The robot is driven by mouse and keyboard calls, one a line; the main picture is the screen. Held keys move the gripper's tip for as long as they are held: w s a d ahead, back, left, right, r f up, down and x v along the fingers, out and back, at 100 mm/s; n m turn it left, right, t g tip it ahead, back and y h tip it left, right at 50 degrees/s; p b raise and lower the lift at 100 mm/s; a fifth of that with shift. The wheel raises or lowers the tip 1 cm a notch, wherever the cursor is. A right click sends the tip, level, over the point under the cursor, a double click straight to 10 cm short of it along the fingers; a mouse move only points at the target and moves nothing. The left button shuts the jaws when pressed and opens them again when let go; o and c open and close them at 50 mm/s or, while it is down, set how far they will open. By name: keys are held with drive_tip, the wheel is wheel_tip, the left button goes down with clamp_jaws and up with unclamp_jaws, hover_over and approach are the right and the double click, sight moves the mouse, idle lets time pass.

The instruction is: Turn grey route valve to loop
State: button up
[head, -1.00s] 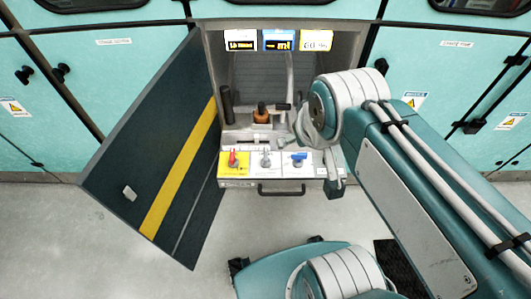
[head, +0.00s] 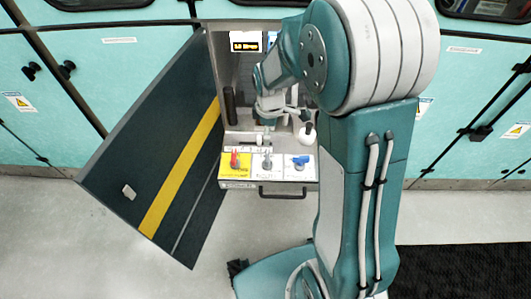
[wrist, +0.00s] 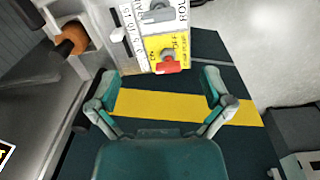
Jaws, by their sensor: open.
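The grey valve (head: 266,162) sits on the white middle section of the panel, between the red valve (head: 235,158) on yellow and the blue valve (head: 300,162). In the wrist view the grey valve (wrist: 157,10) is at the top edge, partly cut off, beyond the red valve (wrist: 168,64). My gripper (wrist: 160,76) is open and empty, with its fingers spread either side of the yellow section's near end and the door stripe. In the head view my gripper (head: 278,112) hangs inside the cabinet above and behind the panel, partly hidden by my arm.
The dark cabinet door (head: 160,150) with a yellow stripe stands open at left. A dark cylinder (head: 229,105) stands inside the cabinet. A white rounded vessel (head: 306,134) is behind the blue valve. A handle (head: 282,192) is below the panel. An orange-brown object (wrist: 72,40) shows in the wrist view.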

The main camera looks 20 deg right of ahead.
sight(267, 155)
drive_tip(key=shift+n+g, duration=0.3)
drive_tip(key=shift+n, duration=0.4)
drive_tip(key=f, duration=0.9)
drive_tip(key=w+f, duration=0.1)
drive_tip(key=f, duration=0.4)
drive_tip(key=shift+f, duration=0.25)
drive_tip(key=c, duration=1)
